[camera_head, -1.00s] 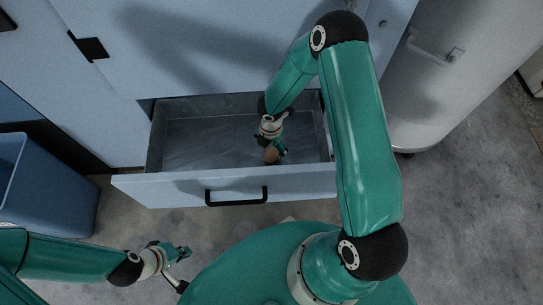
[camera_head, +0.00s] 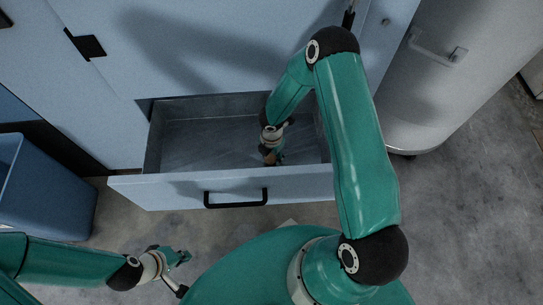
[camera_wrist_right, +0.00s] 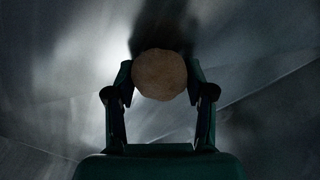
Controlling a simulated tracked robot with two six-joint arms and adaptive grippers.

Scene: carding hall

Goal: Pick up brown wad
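The brown wad (camera_wrist_right: 160,75) is a rough, round lump in the right wrist view, between the fingertips of my right gripper (camera_wrist_right: 160,78). Both fingertips press up against its sides, with no clear gap showing. In the head view, my right gripper (camera_head: 271,155) points down inside the open drawer (camera_head: 150,150), near its front panel. It mostly covers the wad there, with only a little brown showing. My left gripper (camera_head: 183,257) is low at the left, outside the drawer and away from the wad. Its fingers look apart and empty.
The drawer's front panel with its black handle (camera_head: 236,198) stands close to my right gripper. The rest of the drawer floor is bare. A blue bin (camera_head: 45,190) stands at the left, and a rounded grey cabinet (camera_head: 430,90) at the right.

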